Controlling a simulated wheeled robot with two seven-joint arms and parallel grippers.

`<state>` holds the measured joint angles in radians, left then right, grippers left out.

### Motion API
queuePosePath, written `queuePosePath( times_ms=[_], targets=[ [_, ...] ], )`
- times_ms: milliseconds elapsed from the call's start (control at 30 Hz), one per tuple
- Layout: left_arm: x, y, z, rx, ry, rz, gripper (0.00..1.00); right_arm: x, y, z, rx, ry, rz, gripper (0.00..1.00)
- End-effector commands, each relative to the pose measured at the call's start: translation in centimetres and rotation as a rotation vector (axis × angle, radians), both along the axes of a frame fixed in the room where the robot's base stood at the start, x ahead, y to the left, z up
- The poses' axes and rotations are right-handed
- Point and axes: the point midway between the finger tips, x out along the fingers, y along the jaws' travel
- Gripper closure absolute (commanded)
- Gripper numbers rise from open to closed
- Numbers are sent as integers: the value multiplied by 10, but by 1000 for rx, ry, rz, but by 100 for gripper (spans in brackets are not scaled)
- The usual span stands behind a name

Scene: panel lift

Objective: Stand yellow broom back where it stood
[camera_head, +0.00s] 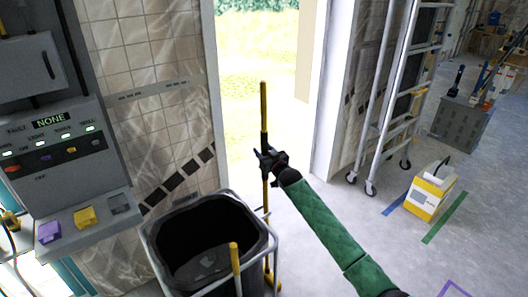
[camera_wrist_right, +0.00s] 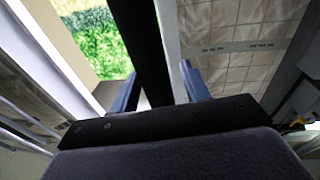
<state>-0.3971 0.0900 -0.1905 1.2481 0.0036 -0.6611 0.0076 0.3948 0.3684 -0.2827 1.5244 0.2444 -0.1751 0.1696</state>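The yellow broom (camera_head: 264,105) stands about upright in front of the doorway, just behind the bin's right side. Its lower end (camera_head: 268,272) shows near the floor, partly behind the cart's frame. My right gripper (camera_head: 268,160) is around the middle of the broom's handle. In the right wrist view the handle (camera_wrist_right: 149,50) looks dark and passes between the two fingers (camera_wrist_right: 160,85). A gap shows between the handle and the right-hand finger, so the gripper looks open around it. My left gripper is not in view.
A black bin (camera_head: 158,240) in a grey frame stands left of the broom, with another yellow handle (camera_head: 235,262) at its front. A control panel (camera_head: 50,140) is at left. A ladder (camera_head: 395,100) and a yellow-white box (camera_head: 430,192) stand right. Floor between is clear.

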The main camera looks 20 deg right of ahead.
Motion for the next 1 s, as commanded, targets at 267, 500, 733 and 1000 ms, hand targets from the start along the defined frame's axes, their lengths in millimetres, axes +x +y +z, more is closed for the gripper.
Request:
queuePosePath(
  times_ms=[267,500,733,1000],
  targets=[
    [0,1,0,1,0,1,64,0,0,0,0,0,0,49],
    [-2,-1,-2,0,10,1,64,-12,-3,-2,-1,1,0,49],
    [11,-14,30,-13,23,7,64,-52,-11,-6,0,1,1,49],
    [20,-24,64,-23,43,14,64,-96,-21,-7,0,-1,0,49]
  ],
)
